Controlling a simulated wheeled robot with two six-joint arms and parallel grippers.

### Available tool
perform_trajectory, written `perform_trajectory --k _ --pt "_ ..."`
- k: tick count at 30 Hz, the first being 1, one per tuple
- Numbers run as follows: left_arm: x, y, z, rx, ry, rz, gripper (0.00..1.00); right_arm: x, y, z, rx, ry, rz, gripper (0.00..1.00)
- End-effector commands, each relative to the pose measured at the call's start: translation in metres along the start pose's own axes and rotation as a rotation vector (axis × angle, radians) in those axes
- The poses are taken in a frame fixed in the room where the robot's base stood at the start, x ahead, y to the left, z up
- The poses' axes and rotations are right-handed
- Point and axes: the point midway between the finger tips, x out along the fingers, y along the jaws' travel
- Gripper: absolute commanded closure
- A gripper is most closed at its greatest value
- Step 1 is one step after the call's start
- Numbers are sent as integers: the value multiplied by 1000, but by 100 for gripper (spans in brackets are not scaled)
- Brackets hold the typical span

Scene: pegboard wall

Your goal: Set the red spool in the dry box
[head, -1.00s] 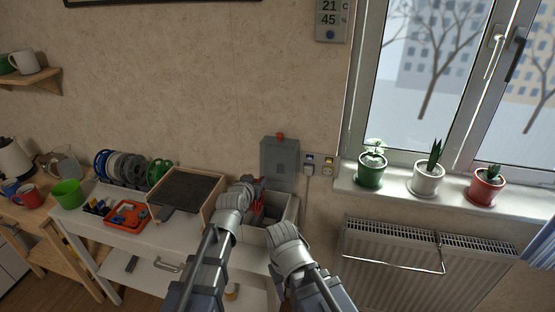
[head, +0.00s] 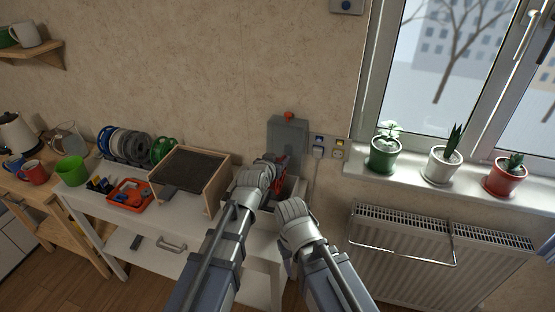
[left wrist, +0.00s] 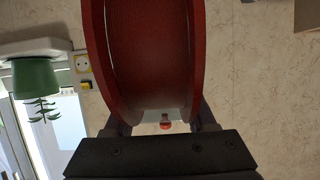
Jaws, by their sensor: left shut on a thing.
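The red spool (head: 282,164) is held in my left gripper (head: 272,168), over or at the mouth of the dry box. In the left wrist view the red spool (left wrist: 150,55) fills the middle, between the two fingers of my left gripper (left wrist: 162,122). The dry box (head: 297,189) is a pale open box on the right end of the white table. Its grey see-through lid (head: 288,135) stands raised at the back. My arm hides much of the box, and I cannot tell how deep the spool is. My right gripper (head: 294,212) is in front of the box, its fingers hidden.
A wooden-framed box with a dark top (head: 190,170) stands left of the dry box. Other spools (head: 130,143), an orange tray (head: 130,193) and a green cup (head: 72,170) are further left. Sockets (head: 318,145) and a radiator (head: 430,255) are to the right.

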Motion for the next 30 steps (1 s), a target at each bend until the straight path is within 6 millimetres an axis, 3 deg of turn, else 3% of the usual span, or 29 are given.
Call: perform_trajectory --k 1,18,30 --pt "4 0 9 0 1 0 100 10 -1 -1 0 0 0 50" --pt "24 0 59 0 1 0 100 64 -6 -4 -1 0 0 50" --pt "29 0 70 0 1 0 100 76 -7 -4 -1 0 0 50"
